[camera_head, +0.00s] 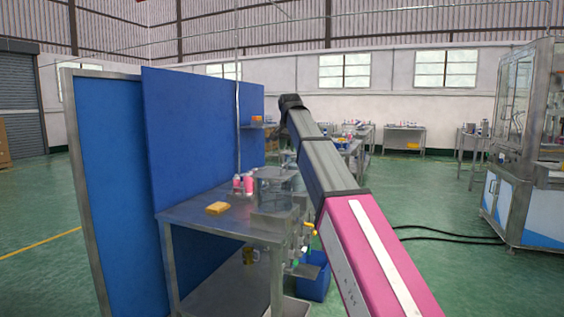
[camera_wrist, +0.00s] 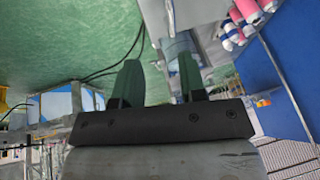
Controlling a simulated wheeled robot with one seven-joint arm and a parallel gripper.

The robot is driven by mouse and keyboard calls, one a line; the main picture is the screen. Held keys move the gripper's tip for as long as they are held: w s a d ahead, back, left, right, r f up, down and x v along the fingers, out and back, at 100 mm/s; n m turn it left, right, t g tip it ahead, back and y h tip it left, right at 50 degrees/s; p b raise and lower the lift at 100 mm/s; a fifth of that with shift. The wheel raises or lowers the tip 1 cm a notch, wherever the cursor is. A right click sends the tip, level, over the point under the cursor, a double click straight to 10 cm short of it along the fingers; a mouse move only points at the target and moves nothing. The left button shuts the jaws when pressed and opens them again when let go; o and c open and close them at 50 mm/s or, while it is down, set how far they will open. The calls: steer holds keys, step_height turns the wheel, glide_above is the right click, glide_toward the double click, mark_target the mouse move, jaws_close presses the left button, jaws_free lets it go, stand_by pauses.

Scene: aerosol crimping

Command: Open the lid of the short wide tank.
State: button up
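A short, wide grey metal tank-like body (camera_head: 274,182) stands on the metal workbench (camera_head: 222,222), partly behind my arm. I cannot make out its lid clearly. In the wrist view, which looks tilted, a grey rounded metal part (camera_wrist: 180,47) shows beyond the right finger; I cannot tell if it is the same tank. My gripper (camera_wrist: 160,66) has two dark green fingers spread apart with nothing held between them. In the head view my arm hides or blurs into the gripper area, so its gap to the tank is unclear.
A yellow block (camera_head: 217,208) lies on the bench. Blue panels (camera_head: 200,130) wall the left. A blue bin (camera_head: 314,280) sits below.

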mark_target(285, 164)
steer(key=x, duration=0.5)
steer(key=w+a+x, duration=0.1)
steer(key=x, duration=0.2)
steer(key=shift+w+a+r, duration=0.1)
steer(key=shift+r, duration=0.05)
stand_by(0.4)
jaws_close()
